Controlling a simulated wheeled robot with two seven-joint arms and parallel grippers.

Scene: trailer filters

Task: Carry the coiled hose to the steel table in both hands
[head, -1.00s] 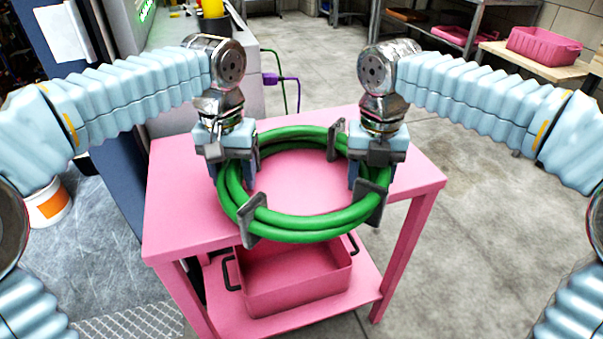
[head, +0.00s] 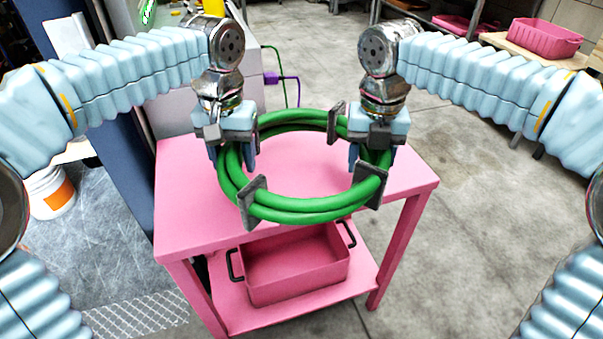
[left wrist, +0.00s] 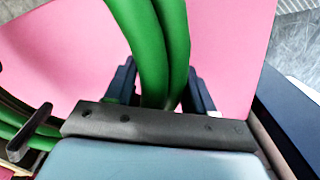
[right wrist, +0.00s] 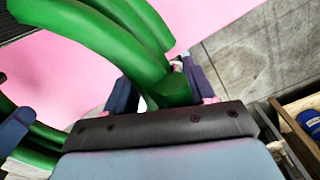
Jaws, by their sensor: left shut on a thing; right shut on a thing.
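The coiled hose (head: 310,209) is a green ring of several loops with dark grey clips on it. My left gripper (head: 234,164) is shut on its left side, and my right gripper (head: 368,162) is shut on its right side. The coil is roughly level and appears held above a pink table (head: 200,212). In the left wrist view the hose (left wrist: 150,45) runs between the fingers. In the right wrist view the hose (right wrist: 120,40) passes between the fingers too, with a cut end by them. I cannot pick out the steel table for certain.
A pink bin (head: 298,277) with black handles sits on the pink table's lower shelf. A white bucket (head: 50,192) with an orange label stands at the left. Another pink bin (head: 545,38) rests on a wooden top at the back right. The concrete floor (head: 490,200) at the right is clear.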

